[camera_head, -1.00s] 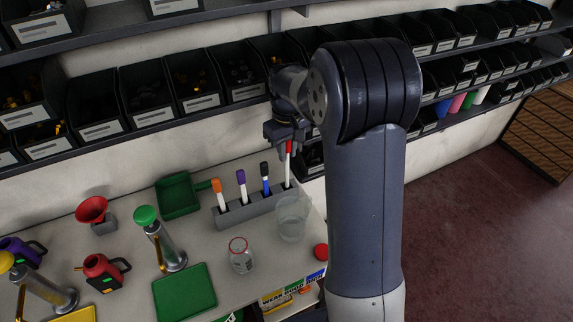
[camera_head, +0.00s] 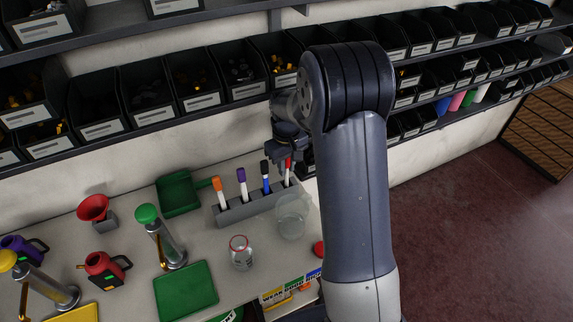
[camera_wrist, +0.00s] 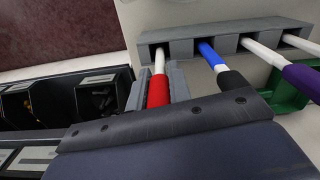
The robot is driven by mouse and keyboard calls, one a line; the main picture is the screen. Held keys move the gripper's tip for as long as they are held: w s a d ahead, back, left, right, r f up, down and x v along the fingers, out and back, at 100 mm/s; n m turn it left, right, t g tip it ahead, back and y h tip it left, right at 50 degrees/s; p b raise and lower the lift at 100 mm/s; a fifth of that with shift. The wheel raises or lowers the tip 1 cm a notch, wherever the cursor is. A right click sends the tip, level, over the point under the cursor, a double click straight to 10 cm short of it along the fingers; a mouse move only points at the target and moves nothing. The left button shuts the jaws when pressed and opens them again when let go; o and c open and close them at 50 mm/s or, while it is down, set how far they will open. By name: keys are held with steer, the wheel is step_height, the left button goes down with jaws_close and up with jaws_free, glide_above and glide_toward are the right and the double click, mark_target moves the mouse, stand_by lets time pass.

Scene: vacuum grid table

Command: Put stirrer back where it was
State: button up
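The stirrer, a white rod with a red handle (camera_head: 288,165), stands in the rightmost slot of the grey holder (camera_head: 238,210). In the wrist view its red handle (camera_wrist: 159,91) lies between the two grey fingers of my gripper (camera_wrist: 159,85), which appear closed against it. The white rod goes into the end slot of the holder (camera_wrist: 185,46). In the head view my gripper (camera_head: 289,153) is over the right end of the holder, with the fingertips partly hidden.
Orange (camera_head: 217,184), purple (camera_head: 241,175) and blue-black (camera_head: 266,170) sticks stand in the other slots. A clear beaker (camera_head: 291,216) is close in front of the holder. A glass jar (camera_head: 241,254) and green trays (camera_head: 185,290) are nearby. Shelves with black bins (camera_head: 150,118) rise behind.

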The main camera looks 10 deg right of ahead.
steer(key=o, duration=0.5)
steer(key=shift+c, duration=0.2)
step_height(320, 180, up, 12)
steer(key=shift+r, duration=0.2)
